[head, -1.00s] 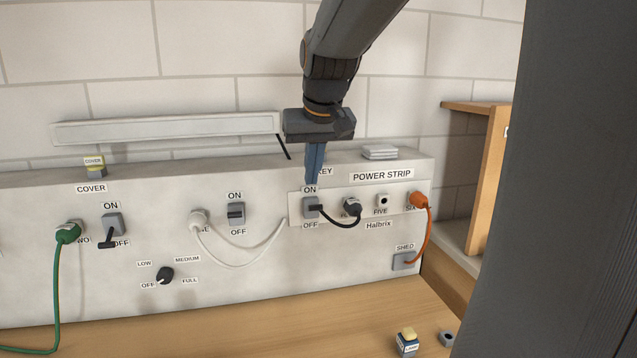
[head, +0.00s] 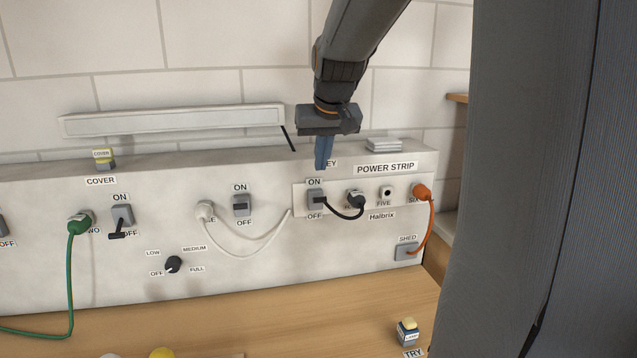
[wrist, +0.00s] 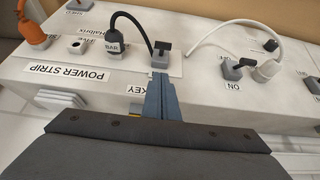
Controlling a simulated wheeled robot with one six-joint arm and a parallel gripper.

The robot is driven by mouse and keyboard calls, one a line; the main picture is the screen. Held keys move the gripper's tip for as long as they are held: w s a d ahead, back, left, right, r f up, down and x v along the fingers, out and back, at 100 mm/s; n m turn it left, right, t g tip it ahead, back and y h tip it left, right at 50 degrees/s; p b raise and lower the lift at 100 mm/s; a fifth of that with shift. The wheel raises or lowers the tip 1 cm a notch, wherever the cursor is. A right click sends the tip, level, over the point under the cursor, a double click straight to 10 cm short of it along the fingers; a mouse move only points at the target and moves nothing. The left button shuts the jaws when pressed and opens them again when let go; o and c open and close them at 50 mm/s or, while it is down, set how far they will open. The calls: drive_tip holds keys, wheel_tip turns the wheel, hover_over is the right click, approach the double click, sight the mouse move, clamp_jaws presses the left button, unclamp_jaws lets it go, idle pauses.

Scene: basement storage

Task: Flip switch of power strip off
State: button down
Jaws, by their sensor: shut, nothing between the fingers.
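The power strip (head: 300,208) is a pale plate on the grey panel, under the POWER STRIP label. Its switch (head: 316,199) is a grey block with a dark lever, at the plate's left end between ON above and OFF below. I cannot tell surely which way the lever tilts. In the wrist view the switch (wrist: 162,57) shows just beyond the fingertips. My gripper (head: 320,167) is shut and empty. It points down just above the ON label, apart from the switch, and partly hides the KEY label.
A black cord plug (head: 355,199) and an orange plug (head: 421,191) sit right of the switch. A white cord plug (head: 206,209) and another switch (head: 241,206) are to the left. A stack of pale plates (head: 384,145) lies on the panel's top edge.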

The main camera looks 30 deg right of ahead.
sight(318, 201)
drive_tip(key=x, duration=0.3)
drive_tip(key=shift+f+p, duration=0.15)
drive_tip(key=shift+p, duration=0.15)
drive_tip(key=shift+s+a+f+p, duration=0.1)
drive_tip(key=shift+s+f+p, duration=0.15)
drive_tip(key=shift+f, duration=0.75)
drive_tip(key=shift+s+f+p, duration=0.15)
drive_tip(key=shift+f+p, duration=0.15)
drive_tip(key=shift+f, duration=0.65)
drive_tip(key=shift+f, duration=0.1)
